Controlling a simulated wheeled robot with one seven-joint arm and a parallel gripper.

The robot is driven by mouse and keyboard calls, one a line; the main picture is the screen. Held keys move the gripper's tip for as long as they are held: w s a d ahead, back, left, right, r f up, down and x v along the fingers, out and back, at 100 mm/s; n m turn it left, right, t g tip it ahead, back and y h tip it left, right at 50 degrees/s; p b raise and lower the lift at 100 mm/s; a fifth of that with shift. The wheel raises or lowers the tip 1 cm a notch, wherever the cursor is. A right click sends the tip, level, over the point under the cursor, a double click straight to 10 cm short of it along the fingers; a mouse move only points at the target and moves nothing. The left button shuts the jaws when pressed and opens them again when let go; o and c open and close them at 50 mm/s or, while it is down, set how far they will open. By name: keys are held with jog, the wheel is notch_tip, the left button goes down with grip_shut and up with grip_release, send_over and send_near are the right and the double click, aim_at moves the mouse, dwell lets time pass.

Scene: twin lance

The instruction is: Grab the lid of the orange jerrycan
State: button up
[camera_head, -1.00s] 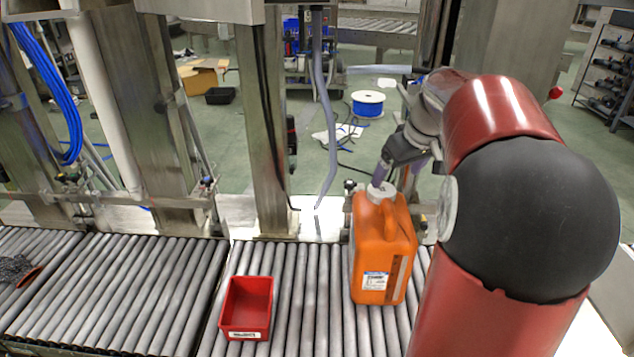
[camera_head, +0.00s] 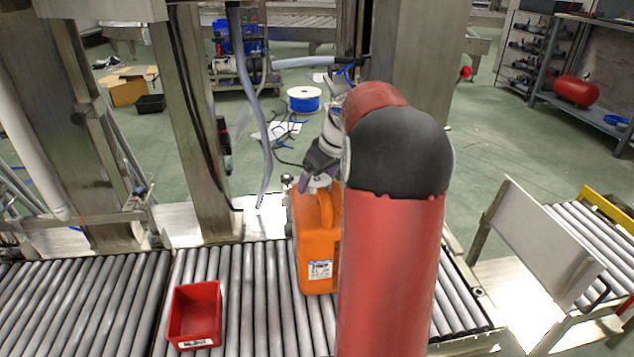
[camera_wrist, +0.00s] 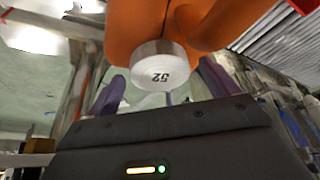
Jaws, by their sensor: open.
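The orange jerrycan (camera_head: 315,245) stands upright on the roller conveyor, partly hidden behind my red arm. Its round whitish lid (camera_head: 319,182) shows at its top, beside my gripper's fingers. In the wrist view the lid (camera_wrist: 158,68), marked "52", sits just ahead of and between my gripper's two purple fingers (camera_wrist: 160,88), with the orange body (camera_wrist: 150,18) behind it. My gripper (camera_head: 318,186) is open at the lid. A gap shows between the left finger and the lid; I cannot tell whether the right finger touches it.
A red bin (camera_head: 195,314) stands on the roller conveyor (camera_head: 255,300) left of the jerrycan, with bare rollers between. A steel post (camera_head: 200,120) and a hanging grey hose (camera_head: 252,120) rise behind the conveyor. A second conveyor (camera_head: 590,245) is at the right.

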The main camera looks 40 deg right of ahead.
jog(key=c, duration=1.1)
jog(key=shift+o, duration=0.2)
jog(key=shift+r, duration=0.15)
